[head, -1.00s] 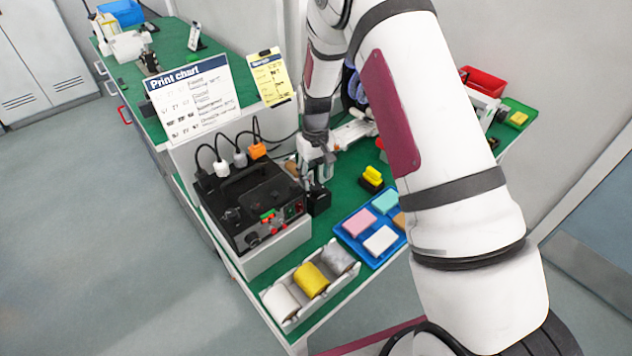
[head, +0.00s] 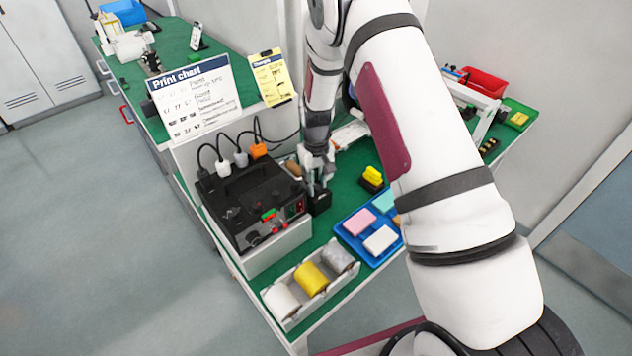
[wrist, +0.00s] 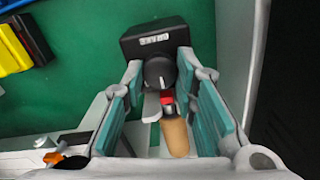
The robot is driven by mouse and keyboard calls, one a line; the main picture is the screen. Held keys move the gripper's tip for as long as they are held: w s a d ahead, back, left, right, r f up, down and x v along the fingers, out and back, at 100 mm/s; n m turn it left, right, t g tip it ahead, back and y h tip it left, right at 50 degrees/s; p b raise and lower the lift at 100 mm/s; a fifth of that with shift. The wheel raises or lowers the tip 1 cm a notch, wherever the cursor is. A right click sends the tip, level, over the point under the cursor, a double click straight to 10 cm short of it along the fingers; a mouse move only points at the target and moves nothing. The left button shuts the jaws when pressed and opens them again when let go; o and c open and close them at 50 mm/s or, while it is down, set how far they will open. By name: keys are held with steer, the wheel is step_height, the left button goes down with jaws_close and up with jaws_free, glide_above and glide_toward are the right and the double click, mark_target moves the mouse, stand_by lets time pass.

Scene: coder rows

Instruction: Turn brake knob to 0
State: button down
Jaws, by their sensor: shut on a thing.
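The brake knob (wrist: 159,73) is a round black dial with a white pointer line, on a small black box (wrist: 155,40) with a white label whose marks I cannot read clearly. The pointer runs toward the bottom of the wrist view. My gripper (wrist: 160,72) has its two teal-padded fingers on either side of the knob, shut on it. In the head view my gripper (head: 317,186) reaches down to the black box (head: 319,203), right of the large black machine; the knob is hidden there.
A wooden-handled thing with a red part (wrist: 174,130) lies under my gripper. The large black machine (head: 250,205) with plugged cables stands close on the left. A yellow-and-black block (head: 372,178) and a blue tray (head: 357,251) of coloured pads are to the right.

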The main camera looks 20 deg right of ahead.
steer(key=shift+n, duration=0.3)
steer(key=n+b, duration=0.1)
steer(key=n, duration=0.2)
steer(key=shift+w+n, duration=0.1)
steer(key=shift+n, duration=0.3)
steer(key=n+b, duration=0.1)
steer(key=n, duration=0.3)
steer(key=shift+n+b, duration=0.3)
steer(key=shift+b, duration=0.05)
steer(key=n+b, duration=0.1)
steer(key=n, duration=0.3)
steer(key=shift+n+b, duration=0.35)
steer(key=shift+n, duration=2.05)
steer(key=c, duration=1.3)
jaws_free()
